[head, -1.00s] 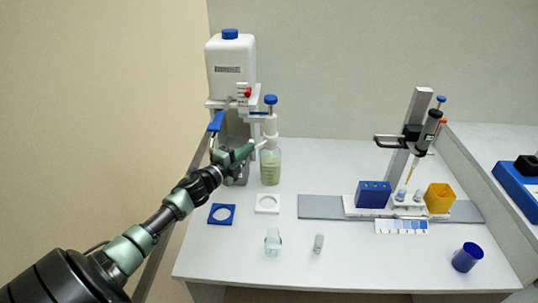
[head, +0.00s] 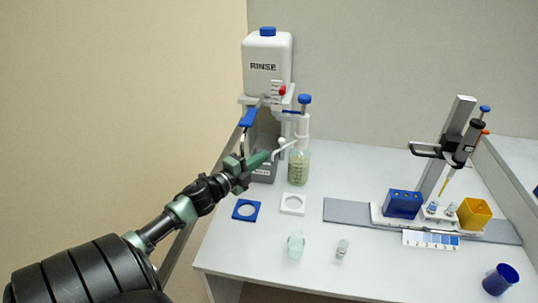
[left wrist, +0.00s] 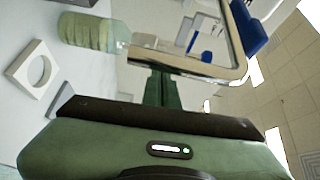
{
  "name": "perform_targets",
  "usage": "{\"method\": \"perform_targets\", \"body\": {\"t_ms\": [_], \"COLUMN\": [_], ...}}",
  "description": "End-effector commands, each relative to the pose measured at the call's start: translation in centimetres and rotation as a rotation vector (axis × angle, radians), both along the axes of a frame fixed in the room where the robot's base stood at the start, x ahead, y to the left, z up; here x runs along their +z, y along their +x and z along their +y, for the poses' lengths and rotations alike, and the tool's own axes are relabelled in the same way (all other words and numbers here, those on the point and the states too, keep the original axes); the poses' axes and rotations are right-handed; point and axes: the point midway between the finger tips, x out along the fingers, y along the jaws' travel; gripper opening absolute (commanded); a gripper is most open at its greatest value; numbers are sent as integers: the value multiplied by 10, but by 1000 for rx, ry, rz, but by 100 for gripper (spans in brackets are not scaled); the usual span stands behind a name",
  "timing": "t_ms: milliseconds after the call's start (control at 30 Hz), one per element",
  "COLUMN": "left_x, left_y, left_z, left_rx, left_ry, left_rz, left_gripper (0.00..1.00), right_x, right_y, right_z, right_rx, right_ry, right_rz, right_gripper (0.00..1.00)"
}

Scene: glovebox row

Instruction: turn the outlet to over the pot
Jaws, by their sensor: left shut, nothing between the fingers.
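A bottle with pale green liquid (head: 298,168) stands on the bench below the rinse tank. It has a white dispenser head with a blue knob (head: 305,99) and a thin white outlet spout (head: 282,145) pointing left. My left gripper (head: 266,157) is shut and empty, its fingertips close to the spout tip; contact cannot be told. In the left wrist view the shut fingers (left wrist: 162,90) lie below a bent metal tube (left wrist: 185,67), and the bottle (left wrist: 92,32) lies sideways at upper left. A small clear glass pot (head: 296,245) stands at the front. My right gripper is not in view.
A white rinse tank (head: 267,65) with a blue lever (head: 249,117) stands behind my gripper. A blue square ring (head: 246,210) and a white one (head: 292,204) lie in front. A vial (head: 342,249), a pipette stand (head: 447,145) and a blue cup (head: 500,280) are further right.

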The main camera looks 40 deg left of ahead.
Motion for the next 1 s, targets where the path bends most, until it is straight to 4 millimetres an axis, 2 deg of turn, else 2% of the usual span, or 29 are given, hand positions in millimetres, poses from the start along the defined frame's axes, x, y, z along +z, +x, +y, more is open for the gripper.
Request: {"method": "perform_targets", "body": {"t_ms": [167,300,500,600,833,1000], "left_x": [-8,-13,-3,4,9,9], "left_y": [-3,0,-2,-5,-3,20], "left_z": [-17,-50,-91,-102,-106,-92], "left_rx": [60,197,408,480,534,533], "left_ry": [-2,7,12,9,9,12], "left_rz": [-11,-22,-2,15,35,33], "left_gripper": [0,0,0,0,0,0], "right_x": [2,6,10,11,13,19], "right_y": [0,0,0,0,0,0], "right_z": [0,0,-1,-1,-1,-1], "right_rx": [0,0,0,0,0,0], "right_ry": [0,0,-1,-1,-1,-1], "right_rz": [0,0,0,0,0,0], "right_gripper": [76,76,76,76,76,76]}}
